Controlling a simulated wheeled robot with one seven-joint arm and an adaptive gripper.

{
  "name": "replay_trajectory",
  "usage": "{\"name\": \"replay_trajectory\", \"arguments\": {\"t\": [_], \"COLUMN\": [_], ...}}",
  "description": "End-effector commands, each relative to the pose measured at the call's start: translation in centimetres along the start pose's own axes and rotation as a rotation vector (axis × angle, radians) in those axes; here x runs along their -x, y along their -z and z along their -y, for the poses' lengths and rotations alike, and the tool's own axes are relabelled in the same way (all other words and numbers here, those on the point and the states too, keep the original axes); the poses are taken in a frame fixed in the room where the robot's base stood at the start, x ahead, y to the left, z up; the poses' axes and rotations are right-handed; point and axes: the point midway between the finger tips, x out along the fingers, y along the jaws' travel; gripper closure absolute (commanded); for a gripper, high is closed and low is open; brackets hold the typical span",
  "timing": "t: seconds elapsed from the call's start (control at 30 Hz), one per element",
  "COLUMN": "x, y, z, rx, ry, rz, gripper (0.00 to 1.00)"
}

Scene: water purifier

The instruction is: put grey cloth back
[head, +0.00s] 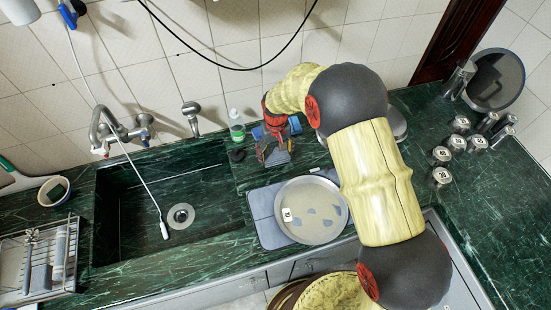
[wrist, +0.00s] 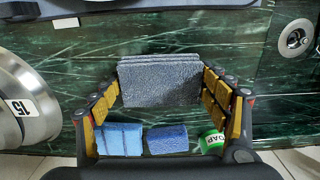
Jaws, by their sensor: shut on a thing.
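The grey cloth (wrist: 160,84) is a folded, fuzzy dark-grey piece between my gripper's two fingers (wrist: 161,88) in the wrist view. The fingers press on its two ends. In the head view, my gripper (head: 276,150) is at the back of the green counter, between the sink and the wall side of the pan. The cloth shows there as a small grey patch (head: 279,157) at the fingertips. I cannot tell whether its lower side touches the counter.
Blue sponges (wrist: 120,140) (wrist: 167,140) and a green soap bottle (wrist: 212,142) sit close to the fingers. A pan (head: 312,212) lies on a grey-blue board (head: 265,215). The sink (head: 150,225) is to the left. Several metal canisters (head: 458,142) stand at the right.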

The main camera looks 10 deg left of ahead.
Motion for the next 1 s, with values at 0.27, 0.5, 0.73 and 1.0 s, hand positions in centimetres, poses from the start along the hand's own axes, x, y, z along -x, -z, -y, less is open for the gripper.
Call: {"name": "replay_trajectory", "arguments": {"t": [0.27, 0.5, 0.73, 1.0], "x": [-3.2, -3.6, -3.9, -3.9], "y": [0.4, 0.5, 0.5, 0.5], "z": [0.0, 0.0, 0.0, 0.0], "rx": [0.000, 0.000, 0.000, 0.000], "ry": [0.000, 0.000, 0.000, 0.000], "rz": [0.003, -0.001, 0.000, 0.000], "gripper": [0.45, 0.45, 0.23, 0.08]}}
